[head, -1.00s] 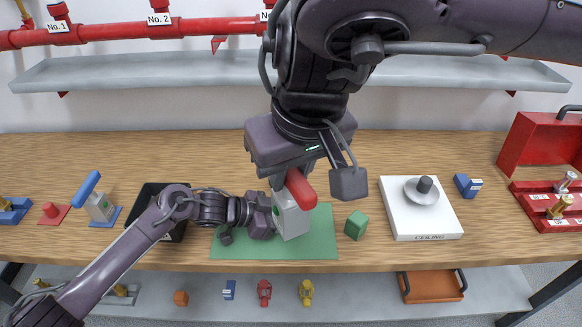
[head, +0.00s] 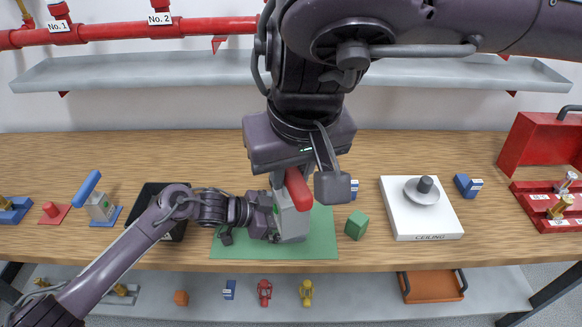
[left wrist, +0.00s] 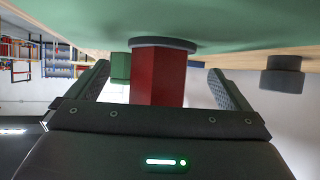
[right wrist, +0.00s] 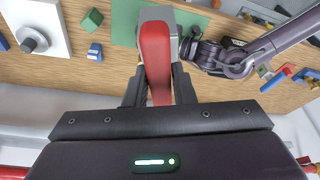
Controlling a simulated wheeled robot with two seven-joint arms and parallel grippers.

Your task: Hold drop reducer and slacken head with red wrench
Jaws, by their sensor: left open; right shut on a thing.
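The red wrench (head: 298,192), with a red handle and a grey block head, stands over the green mat (head: 230,247). My right gripper (right wrist: 158,90) is shut on its handle, which shows between the fingers in the right wrist view. In the left wrist view, a red faceted piece on a grey disc, seemingly the drop reducer (left wrist: 156,80), stands on the mat. My left gripper (head: 272,217) is open, its fingers on either side of that piece with gaps. In the head view the wrench head hides the piece. I cannot make out the sprinkler head.
A green block (head: 356,226) and the white ceiling plate (head: 422,220) lie right of the mat. A black tray (head: 150,190) and the blue-handled wrench (head: 88,184) are to the left. A red toolbox (head: 545,140) stands far right.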

